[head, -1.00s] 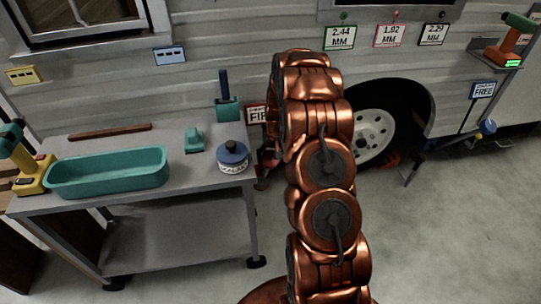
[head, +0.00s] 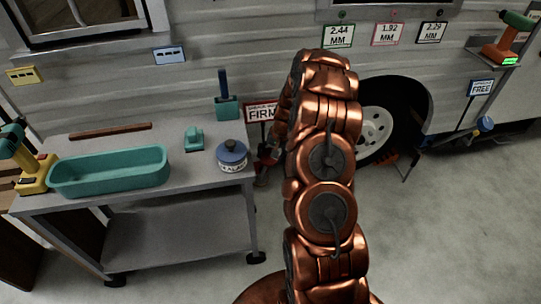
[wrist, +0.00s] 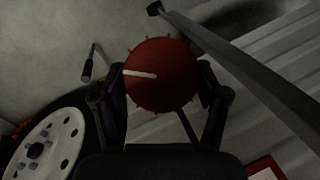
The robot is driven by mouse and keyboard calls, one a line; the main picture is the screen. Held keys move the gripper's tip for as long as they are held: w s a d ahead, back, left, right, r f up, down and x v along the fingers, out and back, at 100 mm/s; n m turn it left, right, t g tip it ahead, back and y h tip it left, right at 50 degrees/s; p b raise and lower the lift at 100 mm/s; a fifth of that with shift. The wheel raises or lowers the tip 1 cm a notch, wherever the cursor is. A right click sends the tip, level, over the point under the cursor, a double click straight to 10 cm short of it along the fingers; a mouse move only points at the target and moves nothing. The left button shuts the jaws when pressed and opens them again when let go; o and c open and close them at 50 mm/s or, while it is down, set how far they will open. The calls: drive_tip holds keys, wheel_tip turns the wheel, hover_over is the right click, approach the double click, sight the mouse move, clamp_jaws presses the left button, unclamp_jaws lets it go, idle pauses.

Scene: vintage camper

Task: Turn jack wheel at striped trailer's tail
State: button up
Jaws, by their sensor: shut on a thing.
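A red round jack wheel (wrist: 162,88) with a notched rim and a white stripe fills the middle of the wrist view. The stripe points left from near the wheel's middle. My gripper (wrist: 163,75) is shut on the wheel, with one dark finger on each side. In the head view my copper arm hides most of the jack and the gripper. Some red parts show low behind the arm's left side. The striped trailer (head: 200,65) stands behind, with a sign reading FIRM (head: 262,113) beside the arm.
A trailer wheel (head: 374,132) and a crank handle (head: 486,124) are at right. The floor at right is clear.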

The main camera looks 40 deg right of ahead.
drive_tip(key=o, duration=1.2)
drive_tip(key=shift+c, duration=0.2)
drive_tip(key=shift+r, duration=0.1)
drive_tip(key=v, duration=1.1)
drive_tip(key=shift+s+r, duration=0.15)
drive_tip(key=shift+r, duration=0.2)
